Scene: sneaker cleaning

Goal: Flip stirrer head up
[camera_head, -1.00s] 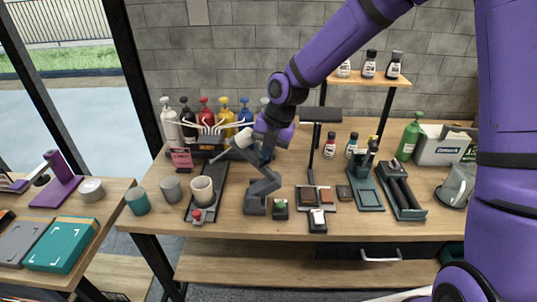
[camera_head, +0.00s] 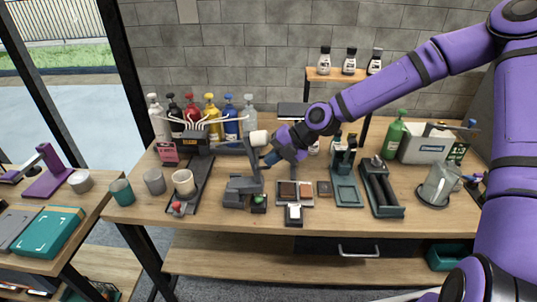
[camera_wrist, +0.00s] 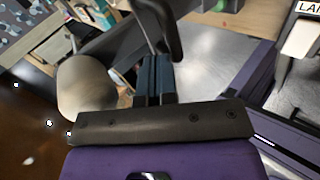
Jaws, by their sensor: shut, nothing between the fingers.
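The stirrer (camera_head: 199,192) stands at the left of the workbench, with a dark base and a red knob (camera_head: 176,208) at its front. A pale cup (camera_head: 183,182) sits on it. A grey arm-like part (camera_head: 230,148) behind the cup reaches right to a pale cylindrical end (camera_head: 259,138), apparently the stirrer's head, which lies well off the cup. My gripper (camera_head: 270,158) is just below and right of that end; contact is unclear. Its blue fingers (camera_wrist: 156,78) are together and empty in the wrist view, with a pale rounded object (camera_wrist: 86,86) to their left.
Coloured bottles (camera_head: 210,115) line the back. Trays and blocks (camera_head: 295,192) fill the middle bench, and a green bottle (camera_head: 394,136) stands right. Loose cups (camera_head: 122,191) stand at the left edge.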

